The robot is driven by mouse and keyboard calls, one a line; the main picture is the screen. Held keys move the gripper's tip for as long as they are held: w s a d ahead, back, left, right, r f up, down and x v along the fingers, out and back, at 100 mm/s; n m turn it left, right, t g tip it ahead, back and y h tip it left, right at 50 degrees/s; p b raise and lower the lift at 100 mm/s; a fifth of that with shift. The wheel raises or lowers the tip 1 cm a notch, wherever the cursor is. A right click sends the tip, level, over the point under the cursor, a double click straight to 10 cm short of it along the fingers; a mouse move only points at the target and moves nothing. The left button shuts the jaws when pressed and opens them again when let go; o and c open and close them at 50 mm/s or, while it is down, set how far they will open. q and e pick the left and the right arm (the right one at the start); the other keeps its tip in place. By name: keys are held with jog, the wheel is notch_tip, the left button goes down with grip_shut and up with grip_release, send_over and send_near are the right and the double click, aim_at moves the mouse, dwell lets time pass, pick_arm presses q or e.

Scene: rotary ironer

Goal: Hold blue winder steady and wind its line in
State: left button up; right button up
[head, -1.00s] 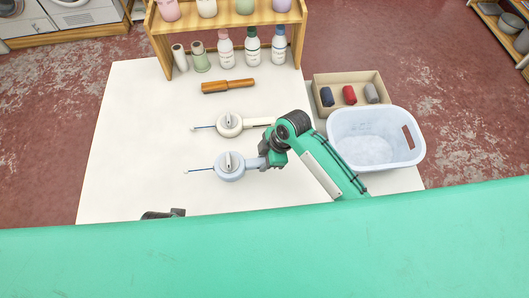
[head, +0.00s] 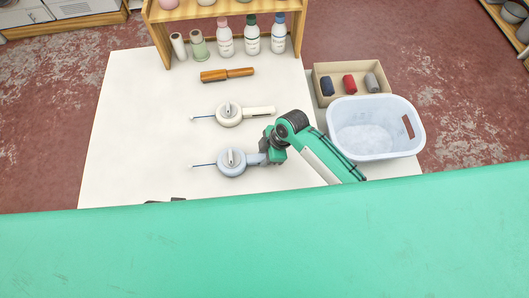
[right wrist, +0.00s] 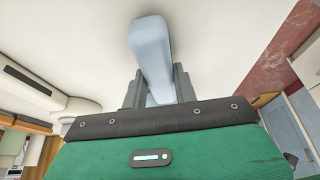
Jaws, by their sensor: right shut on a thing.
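The blue winder (head: 232,162) is a pale blue round reel with a small grey crank knob on top and a handle to the right. My right gripper (head: 264,153) is shut on the winder's handle, which also shows between the fingers in the right wrist view (right wrist: 152,50). Only a dark sliver of my left gripper (head: 165,201) shows at the near table edge. Its fingers are hidden, so its opening cannot be told.
A cream winder (head: 229,114) with its own line lies just behind. A wooden roller tool (head: 227,75) lies farther back, below a shelf with bottles (head: 252,38). A white basket (head: 375,140) and a box of spools (head: 322,75) stand right. The left of the white table (head: 135,130) is clear.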

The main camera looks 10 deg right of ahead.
jog(key=shift+f, duration=0.3)
jog(key=shift+f, duration=0.15)
dwell(0.3)
jog(key=o, duration=0.8)
jog(key=shift+r+p, duration=0.35)
jog(key=shift+p, duration=0.2)
jog(key=c, duration=0.9)
